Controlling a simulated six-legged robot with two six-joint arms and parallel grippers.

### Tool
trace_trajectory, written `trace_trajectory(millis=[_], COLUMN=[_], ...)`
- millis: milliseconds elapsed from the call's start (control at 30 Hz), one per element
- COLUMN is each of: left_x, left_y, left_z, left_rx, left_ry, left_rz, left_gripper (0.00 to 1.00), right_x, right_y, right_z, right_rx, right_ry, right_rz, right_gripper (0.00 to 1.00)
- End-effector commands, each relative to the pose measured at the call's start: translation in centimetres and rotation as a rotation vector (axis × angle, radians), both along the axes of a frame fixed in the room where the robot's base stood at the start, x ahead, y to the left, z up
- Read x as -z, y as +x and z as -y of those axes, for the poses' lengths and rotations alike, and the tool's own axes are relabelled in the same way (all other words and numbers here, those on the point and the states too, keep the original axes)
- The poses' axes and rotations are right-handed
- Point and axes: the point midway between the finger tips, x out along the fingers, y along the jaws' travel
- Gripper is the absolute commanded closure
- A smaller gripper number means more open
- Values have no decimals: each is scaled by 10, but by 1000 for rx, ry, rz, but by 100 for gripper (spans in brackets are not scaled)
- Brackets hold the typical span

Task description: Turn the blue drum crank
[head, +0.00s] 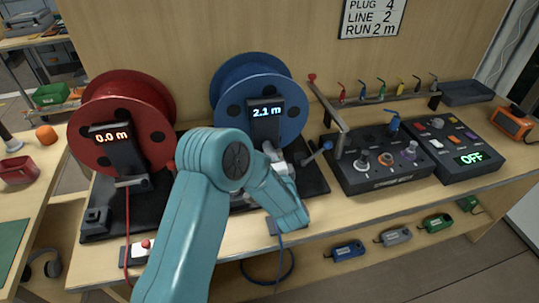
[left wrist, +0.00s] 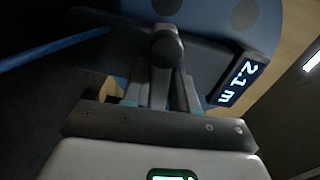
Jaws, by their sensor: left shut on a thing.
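The blue drum (head: 259,97) stands on a black base, with its display (head: 266,111) reading 2.1 m. My left gripper (head: 272,156) is in front of this drum, just below the display. In the left wrist view its fingers (left wrist: 164,82) are closed around a dark round crank knob (left wrist: 167,46). The display (left wrist: 238,82) and the drum's blue face (left wrist: 205,15) show behind them. My arm hides much of the crank in the head view. My right gripper is not in view.
A red drum (head: 122,112) reading 0.0 m stands to the left. A black control box (head: 380,165) and a panel reading OFF (head: 455,150) stand to the right. A sign (head: 372,17) reads PLUG 4, LINE 2, RUN 2 m. Blue cable (head: 268,273) hangs below the bench front.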

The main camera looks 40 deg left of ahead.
Motion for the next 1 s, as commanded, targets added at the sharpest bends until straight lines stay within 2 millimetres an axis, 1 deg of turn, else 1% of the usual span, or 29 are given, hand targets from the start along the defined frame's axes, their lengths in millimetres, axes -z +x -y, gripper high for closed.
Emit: trace_trajectory(millis=[1000], left_x=[0], left_y=[0], left_z=[0], left_rx=[0], left_ry=[20], left_rz=[-24], left_gripper=[100], right_x=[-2], right_y=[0], right_z=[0], right_rx=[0], right_ry=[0], right_rz=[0], right_gripper=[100])
